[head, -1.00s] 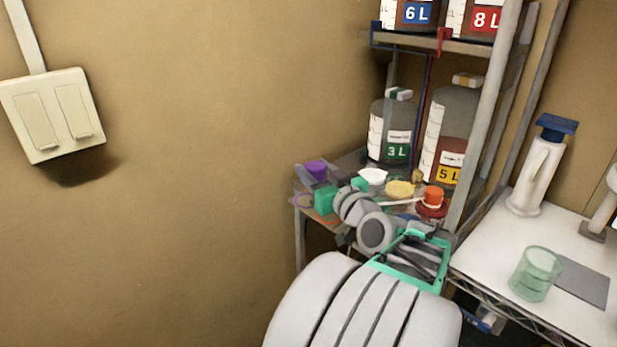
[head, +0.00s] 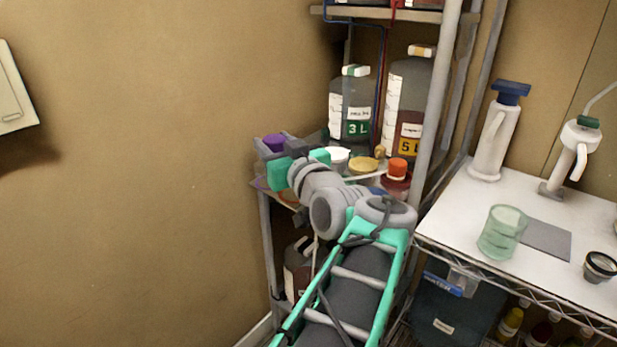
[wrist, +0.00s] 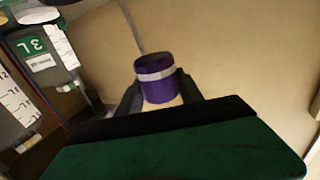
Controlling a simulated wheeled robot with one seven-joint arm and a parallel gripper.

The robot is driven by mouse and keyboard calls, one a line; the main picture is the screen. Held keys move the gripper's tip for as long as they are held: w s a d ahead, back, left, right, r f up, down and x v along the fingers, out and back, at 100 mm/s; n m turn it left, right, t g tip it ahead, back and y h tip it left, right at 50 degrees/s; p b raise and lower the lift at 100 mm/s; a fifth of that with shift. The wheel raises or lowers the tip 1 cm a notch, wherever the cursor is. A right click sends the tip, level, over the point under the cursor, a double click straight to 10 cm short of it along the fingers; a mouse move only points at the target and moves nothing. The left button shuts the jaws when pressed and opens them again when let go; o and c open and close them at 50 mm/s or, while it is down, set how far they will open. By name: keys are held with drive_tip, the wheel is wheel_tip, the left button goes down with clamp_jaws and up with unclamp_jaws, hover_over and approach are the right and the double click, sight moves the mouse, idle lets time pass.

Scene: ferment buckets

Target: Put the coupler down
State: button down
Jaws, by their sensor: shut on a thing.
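The purple coupler (wrist: 158,80), with a pale band, shows between the two dark fingers of my gripper (wrist: 160,98) in the wrist view. My gripper is shut on it. In the head view the purple coupler (head: 275,143) shows at the left end of a shelf, beyond the green body of my gripper (head: 292,148). My gripper and wrist hide part of that shelf. I cannot tell whether the coupler touches a surface.
On the shelf, right of my gripper, are a white item (head: 337,157), a yellow one (head: 362,165) and an orange-capped one (head: 398,169). Behind stand the 3 L jug (head: 350,105) and 5 L jug (head: 409,100). A rack post (head: 437,100) rises at the right. A white table (head: 462,220) holds a green beaker (head: 502,232).

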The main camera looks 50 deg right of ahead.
drive_tip(key=s+d+m+g+h, duration=0.2)
drive_tip(key=s+d+m+h, duration=0.15)
drive_tip(key=d, duration=0.45)
drive_tip(key=shift+n+h, duration=0.25)
drive_tip(key=shift+h, duration=0.1)
drive_tip(key=w+d+f, duration=0.4)
drive_tip(key=f, duration=0.1)
drive_tip(key=w+d+f, duration=0.4)
drive_tip(key=w+d, duration=0.1)
drive_tip(key=shift+w+d+f, duration=0.2)
drive_tip(key=shift+f, duration=1.65)
drive_tip(key=shift+f+b, duration=0.15)
drive_tip(key=shift+b, duration=0.3)
drive_tip(key=c, duration=0.8)
unclamp_jaws()
drive_tip(key=shift+o, duration=0.2)
